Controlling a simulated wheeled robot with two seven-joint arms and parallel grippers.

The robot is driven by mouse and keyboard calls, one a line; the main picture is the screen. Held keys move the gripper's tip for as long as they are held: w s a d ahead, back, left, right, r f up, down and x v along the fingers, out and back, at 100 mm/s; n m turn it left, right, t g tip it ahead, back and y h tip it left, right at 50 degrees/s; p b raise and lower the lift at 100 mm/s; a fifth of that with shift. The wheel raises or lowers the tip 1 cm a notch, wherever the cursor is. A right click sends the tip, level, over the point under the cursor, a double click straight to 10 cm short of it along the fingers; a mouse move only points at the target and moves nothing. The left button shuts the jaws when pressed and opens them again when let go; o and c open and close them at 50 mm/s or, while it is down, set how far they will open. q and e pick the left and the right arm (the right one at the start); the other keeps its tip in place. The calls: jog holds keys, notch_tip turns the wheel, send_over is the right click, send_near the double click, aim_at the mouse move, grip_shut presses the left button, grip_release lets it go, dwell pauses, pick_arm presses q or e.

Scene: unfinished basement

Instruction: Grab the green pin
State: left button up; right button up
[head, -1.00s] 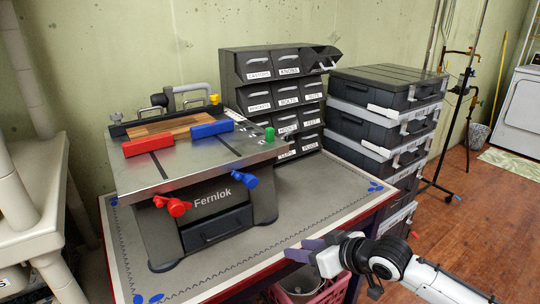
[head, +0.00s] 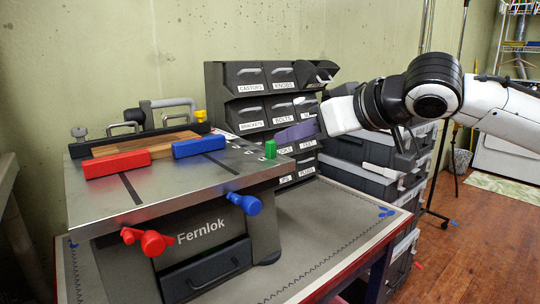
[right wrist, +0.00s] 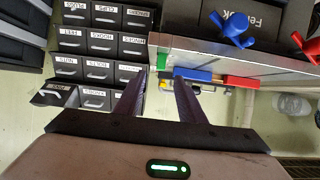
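The small green pin (head: 270,149) stands upright on the right edge of the grey Fernlok machine's top (head: 130,187) in the head view. My right gripper (head: 287,136) is raised just to the right of the pin, with its purple fingers pointing left toward it and apart from it. My left gripper is not in view.
A red block (head: 117,163) and a blue block (head: 199,146) lie on the machine top. Labelled drawer bins (head: 262,115) stand close behind the right gripper. Stacked black cases (head: 365,180) stand at right. The grey bench mat (head: 325,225) is clear at front right.

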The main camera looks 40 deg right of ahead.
aim_at(273, 147)
jog(key=x, duration=0.1)
jog(key=b+x, duration=0.1)
jog(key=x, duration=0.1)
jog(key=f+x, duration=0.1)
jog(key=x, duration=0.1)
jog(key=shift+s+f, duration=0.1)
jog(key=shift+s, duration=0.05)
jog(key=shift+w+a+f+b, duration=0.2)
jog(key=shift+w+b, duration=0.15)
jog(key=shift+w, duration=0.35)
grip_shut()
